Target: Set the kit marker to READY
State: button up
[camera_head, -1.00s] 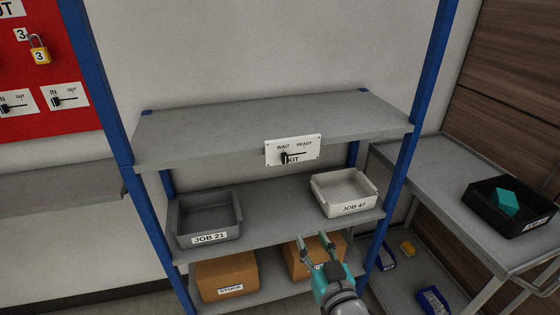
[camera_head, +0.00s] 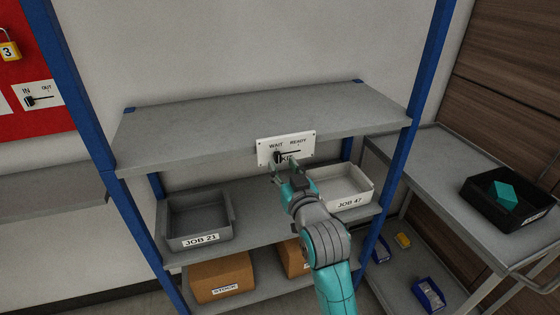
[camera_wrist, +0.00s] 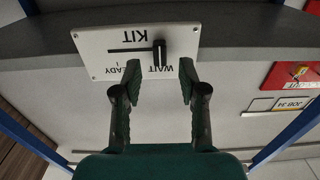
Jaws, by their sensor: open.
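The kit marker is a white plate (camera_head: 300,145) on the front edge of the upper shelf, lettered WAIT, READY and KIT. Its black knob (camera_head: 279,157) sits at the WAIT end of the slot. In the wrist view the plate (camera_wrist: 100,58) appears upside down, with the knob (camera_wrist: 160,52) at the right end of the slot. My gripper (camera_head: 281,171) is at the plate's lower left. In the wrist view my open gripper (camera_wrist: 159,70) has a finger to each side of the knob's line, with the knob just beyond the tips. Contact cannot be told.
The upper shelf (camera_head: 230,125) is bare. Below it stand a grey JOB 21 bin (camera_head: 200,240) and a white JOB 47 bin (camera_head: 352,201), the latter partly behind my arm. Blue posts (camera_head: 425,75) flank the shelves. A cart (camera_head: 420,160) with a black bin (camera_head: 482,211) stands right.

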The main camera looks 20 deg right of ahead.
aim_at(279, 159)
jog(key=shift+w, duration=1.6)
grip_shut()
